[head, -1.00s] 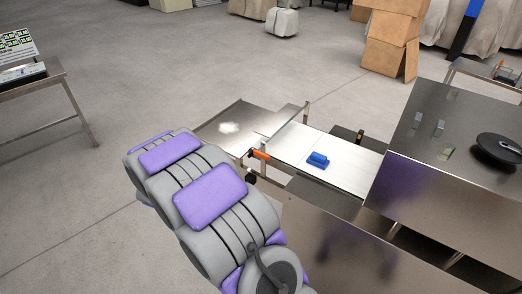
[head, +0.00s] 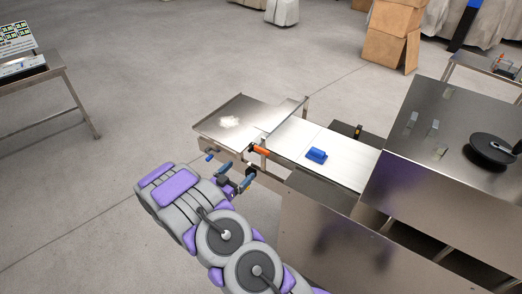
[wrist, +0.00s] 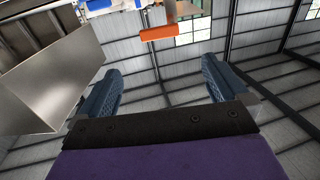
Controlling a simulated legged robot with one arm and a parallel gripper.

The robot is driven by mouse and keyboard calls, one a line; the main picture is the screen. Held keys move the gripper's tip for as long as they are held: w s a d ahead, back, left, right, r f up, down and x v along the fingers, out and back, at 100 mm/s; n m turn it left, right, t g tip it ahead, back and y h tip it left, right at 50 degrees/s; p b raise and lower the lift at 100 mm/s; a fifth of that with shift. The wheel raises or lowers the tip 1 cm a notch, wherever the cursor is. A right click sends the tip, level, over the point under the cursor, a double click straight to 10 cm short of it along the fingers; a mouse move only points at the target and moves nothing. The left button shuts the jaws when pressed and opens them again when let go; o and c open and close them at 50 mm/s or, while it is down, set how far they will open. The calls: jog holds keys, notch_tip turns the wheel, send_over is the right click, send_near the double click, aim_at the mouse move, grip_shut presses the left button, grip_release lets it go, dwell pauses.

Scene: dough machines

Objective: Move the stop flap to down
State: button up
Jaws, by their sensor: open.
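The stop flap (head: 287,121) looks like a thin upright metal plate across the conveyor, between the end tray and the white belt. An orange handle (head: 259,150) sticks out at its near end. In the head view my gripper (head: 229,166) is left of and below the handle, with its blue fingers apart and nothing between them. In the wrist view the fingers (wrist: 162,70) are spread and empty. The orange handle (wrist: 158,33) shows beyond the fingertips, apart from them.
A steel tray (head: 216,131) with a white flour patch lies beyond the flap. A blue block (head: 317,155) rests on the white belt (head: 345,168). The steel machine housing (head: 430,120) stands at the right. Open floor (head: 120,190) lies to the left.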

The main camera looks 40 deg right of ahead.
aim_at(260, 150)
jog(key=b+x, duration=0.1)
jog(key=x, duration=1.4)
jog(key=shift+d+f, duration=0.1)
jog(key=shift+d, duration=0.05)
jog(key=shift+w, duration=0.1)
jog(key=c, duration=1.3)
